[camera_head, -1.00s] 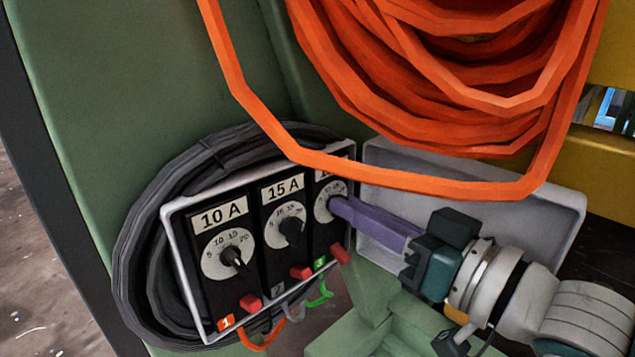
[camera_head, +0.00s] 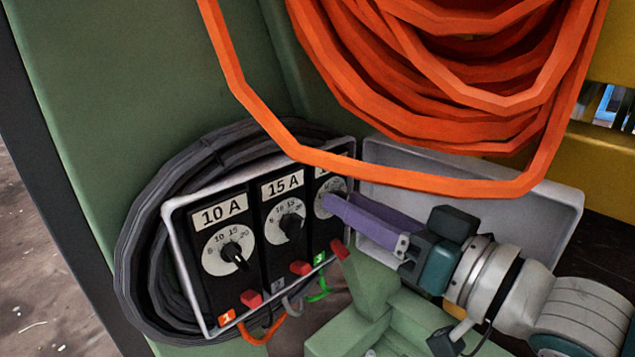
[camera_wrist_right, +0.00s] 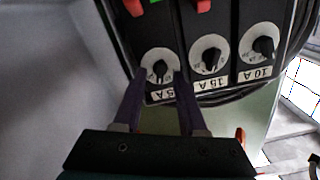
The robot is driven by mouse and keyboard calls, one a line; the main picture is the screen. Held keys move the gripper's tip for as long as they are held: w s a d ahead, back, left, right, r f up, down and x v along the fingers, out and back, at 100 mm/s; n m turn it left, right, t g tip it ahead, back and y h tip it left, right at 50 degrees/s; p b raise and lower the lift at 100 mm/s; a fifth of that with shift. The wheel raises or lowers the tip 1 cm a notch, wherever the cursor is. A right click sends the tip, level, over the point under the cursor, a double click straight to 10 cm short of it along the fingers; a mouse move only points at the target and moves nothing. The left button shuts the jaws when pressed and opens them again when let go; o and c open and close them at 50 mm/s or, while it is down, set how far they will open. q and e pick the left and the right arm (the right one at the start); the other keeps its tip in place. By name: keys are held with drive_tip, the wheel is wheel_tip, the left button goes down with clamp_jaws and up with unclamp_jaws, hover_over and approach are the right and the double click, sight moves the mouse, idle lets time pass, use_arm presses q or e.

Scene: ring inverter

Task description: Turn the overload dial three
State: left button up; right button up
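The third overload dial (camera_head: 330,199) is a white disc with a black knob, at the right end of the dial box (camera_head: 172,225). In the head view my right gripper (camera_head: 332,202) reaches it from the right and partly covers it. In the right wrist view the right gripper (camera_wrist_right: 160,78) is open, with one purple finger on each side of the third dial (camera_wrist_right: 160,65). Its black knob shows between the fingertips, with white disc around it; I see no clear contact. The 10 A dial (camera_head: 229,249) and 15 A dial (camera_head: 286,222) stand to its left. My left gripper is not in view.
A thick orange cable coil (camera_head: 420,90) hangs above, its lowest loop crossing just over the third dial and hiding part of its label. Red switches (camera_head: 301,268) sit under the dials. A grey open lid (camera_head: 560,205) stands behind the gripper. Black cable (camera_head: 150,240) is coiled behind the box.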

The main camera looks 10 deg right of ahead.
drive_tip(key=p+v, duration=0.4)
drive_tip(key=v, duration=0.6)
drive_tip(key=s+a+r+g+h+p, duration=0.2)
drive_tip(key=r+h+p, duration=0.1)
drive_tip(key=r+p, duration=1.1)
drive_tip(key=s+a+r+g+h+p, duration=0.1)
drive_tip(key=r+g+h+p, duration=0.15)
drive_tip(key=r+p, duration=1.2)
drive_tip(key=s+d+r+g+h+p, duration=0.1)
drive_tip(key=s+d+r+g+p, duration=0.1)
drive_tip(key=s+r+p, duration=0.5)
drive_tip(key=s+d+r+g+h+p, duration=0.2)
drive_tip(key=r+p, duration=0.8)
drive_tip(key=p, duration=0.2)
drive_tip(key=s+d+r+g+h+p, duration=0.1)
drive_tip(key=s+r+g+p, duration=0.3)
drive_tip(key=r+p, duration=0.5)
wheel_tip(320, 180, up, 36)
drive_tip(key=s+t+p, duration=0.1)
drive_tip(key=p, duration=3.6)
drive_tip(key=shift+s+d+m, duration=0.25)
drive_tip(key=shift+d+m, duration=0.05)
drive_tip(key=shift+m, duration=0.1)
